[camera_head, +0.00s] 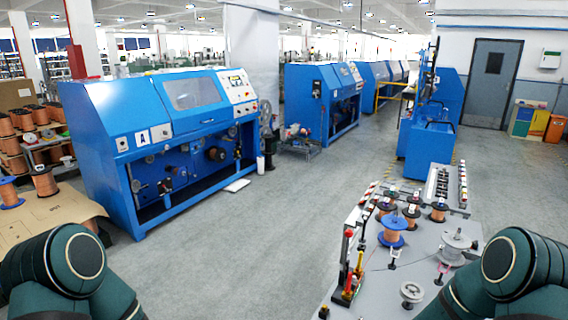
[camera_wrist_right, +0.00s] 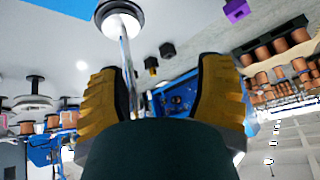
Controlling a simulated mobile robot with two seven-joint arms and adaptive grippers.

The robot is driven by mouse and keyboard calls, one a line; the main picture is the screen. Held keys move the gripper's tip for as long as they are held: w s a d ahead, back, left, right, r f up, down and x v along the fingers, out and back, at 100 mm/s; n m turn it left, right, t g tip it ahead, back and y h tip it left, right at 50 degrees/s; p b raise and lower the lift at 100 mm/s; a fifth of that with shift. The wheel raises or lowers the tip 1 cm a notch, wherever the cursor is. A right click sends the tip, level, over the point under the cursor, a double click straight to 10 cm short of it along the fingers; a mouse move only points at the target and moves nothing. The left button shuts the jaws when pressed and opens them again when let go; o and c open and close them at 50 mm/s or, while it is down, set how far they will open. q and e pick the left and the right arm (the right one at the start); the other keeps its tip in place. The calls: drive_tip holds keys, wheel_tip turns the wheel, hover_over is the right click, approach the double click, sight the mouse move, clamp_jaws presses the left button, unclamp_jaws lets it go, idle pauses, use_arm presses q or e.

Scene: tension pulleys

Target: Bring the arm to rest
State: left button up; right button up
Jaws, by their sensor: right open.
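My right gripper (camera_wrist_right: 160,72) shows in the right wrist view, with its two yellow fingers spread wide and no object clasped between them. A shiny rod with a round pale disc (camera_wrist_right: 121,14) shows beyond the left finger; I cannot tell its distance. In the head view, only dark green links of my arms show at the lower left and lower right corners. Both grippers are outside that view. A grey worktable (camera_head: 385,290) stands at the lower right, bearing a blue-flanged copper spool (camera_head: 392,238), a silver spool (camera_head: 454,245) and a small grey pulley (camera_head: 411,293).
A stand with red and yellow parts (camera_head: 350,265) rises at the table's left edge. A large blue machine (camera_head: 160,110) stands at the left, near copper spools (camera_head: 43,182) on cardboard. The grey floor (camera_head: 240,255) between machine and table is clear.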

drive_tip(key=s+a+f+m+g, duration=0.2)
drive_tip(key=s+a, duration=0.1)
drive_tip(key=s, duration=0.6)
drive_tip(key=s+a+f+m+g, duration=0.2)
drive_tip(key=s+f+m, duration=0.1)
drive_tip(key=s, duration=0.5)
drive_tip(key=s+a+f+m+g, duration=0.2)
drive_tip(key=s+a, duration=0.1)
drive_tip(key=s, duration=0.6)
use_arm(q)
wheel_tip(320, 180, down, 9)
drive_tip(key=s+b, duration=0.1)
drive_tip(key=b, duration=0.7)
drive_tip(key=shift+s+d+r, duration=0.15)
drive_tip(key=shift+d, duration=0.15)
use_arm(e)
drive_tip(key=w+a+f+n+t, duration=0.1)
drive_tip(key=w+f+t, duration=0.1)
drive_tip(key=w, duration=0.5)
drive_tip(key=shift+w+a+f+n, duration=0.3)
drive_tip(key=shift+w+f+n, duration=0.1)
drive_tip(key=shift+f, duration=0.15)
